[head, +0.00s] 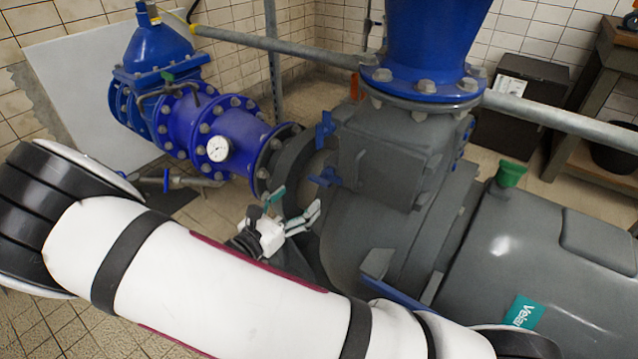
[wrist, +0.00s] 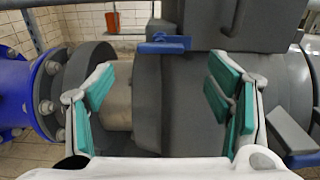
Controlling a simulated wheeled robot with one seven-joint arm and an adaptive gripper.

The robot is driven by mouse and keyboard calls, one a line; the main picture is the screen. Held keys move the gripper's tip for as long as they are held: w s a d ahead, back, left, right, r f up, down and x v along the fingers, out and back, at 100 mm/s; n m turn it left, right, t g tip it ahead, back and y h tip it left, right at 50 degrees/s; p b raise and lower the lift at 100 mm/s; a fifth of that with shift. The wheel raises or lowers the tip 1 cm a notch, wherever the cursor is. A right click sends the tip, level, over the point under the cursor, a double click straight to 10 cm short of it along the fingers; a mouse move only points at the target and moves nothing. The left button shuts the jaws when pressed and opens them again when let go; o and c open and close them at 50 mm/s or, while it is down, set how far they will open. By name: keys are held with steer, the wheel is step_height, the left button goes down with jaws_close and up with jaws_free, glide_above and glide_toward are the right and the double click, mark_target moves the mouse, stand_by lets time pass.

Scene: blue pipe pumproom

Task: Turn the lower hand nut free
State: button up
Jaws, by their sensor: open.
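Two blue hand nuts stick out on the left side of the grey pump housing in the head view. The upper hand nut (head: 325,130) is above the lower hand nut (head: 325,177). My gripper (head: 293,205) is below and to the left of the lower one in that picture, its teal-padded fingers spread. In the wrist view my gripper (wrist: 162,86) is open and empty. One blue hand nut, apparently the lower one (wrist: 164,44), shows beyond and above the gap between the fingers, apart from both pads. The upper one cannot be made out there.
The grey pump housing (head: 385,165) stands close beyond my gripper. A blue pipe with a flange and gauge (head: 218,149) lies to the left. A grey rail (head: 560,118) crosses behind. A blue-edged part (wrist: 300,159) shows right of the right finger.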

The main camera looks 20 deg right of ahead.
mark_target(317, 183)
steer(key=b+x, duration=0.2)
steer(key=x, duration=0.7)
steer(key=shift+d, duration=0.1)
steer(key=c, duration=1.2)
